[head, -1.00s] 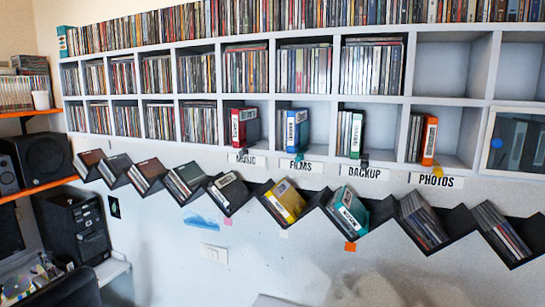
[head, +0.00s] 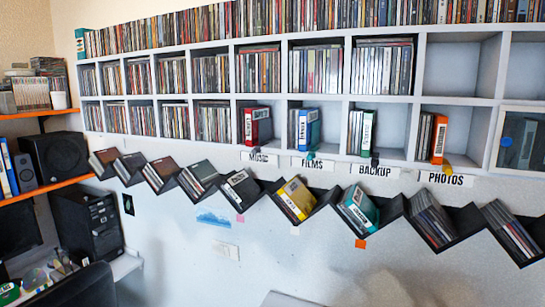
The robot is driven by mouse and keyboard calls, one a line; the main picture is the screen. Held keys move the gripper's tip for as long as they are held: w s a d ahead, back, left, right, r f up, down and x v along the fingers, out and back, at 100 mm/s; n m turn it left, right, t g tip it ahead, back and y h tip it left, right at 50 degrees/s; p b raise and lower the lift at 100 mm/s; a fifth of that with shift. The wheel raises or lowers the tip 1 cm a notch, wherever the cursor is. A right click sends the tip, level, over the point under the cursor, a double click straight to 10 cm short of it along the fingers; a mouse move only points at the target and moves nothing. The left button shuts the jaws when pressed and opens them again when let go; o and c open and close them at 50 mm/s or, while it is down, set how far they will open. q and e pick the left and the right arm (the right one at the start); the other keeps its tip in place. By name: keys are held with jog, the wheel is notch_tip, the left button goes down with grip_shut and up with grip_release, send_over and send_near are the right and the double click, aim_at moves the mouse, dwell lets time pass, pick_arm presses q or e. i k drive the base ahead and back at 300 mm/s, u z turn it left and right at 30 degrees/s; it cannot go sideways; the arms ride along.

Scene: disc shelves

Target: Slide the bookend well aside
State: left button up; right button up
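I cannot clearly tell which thing is the bookend. A teal block (head: 81,43) stands upright at the left end of the top disc row, touching or nearly touching the discs. In the lower cubbies, a red case (head: 257,126), a blue case (head: 308,130), a green-labelled case (head: 367,132) and an orange case (head: 439,139) stand beside or among discs. Small teal (head: 311,156), dark (head: 375,158) and yellow (head: 447,168) pieces hang at the cubby front edges. Neither of my grippers is in view.
Below the cubbies runs a black zigzag shelf (head: 329,198) holding tilted discs and cases, including a yellow case (head: 297,199) and a teal case (head: 358,208). A glass-like door (head: 521,142) covers the right cubby. Orange-edged shelves and speakers (head: 59,158) stand at the left.

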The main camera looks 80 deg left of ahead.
aim_at(265, 124)
jog(key=k, duration=0.7)
jog(key=u, duration=1.3)
jog(key=i, duration=0.5)
jog(key=z, duration=0.05)
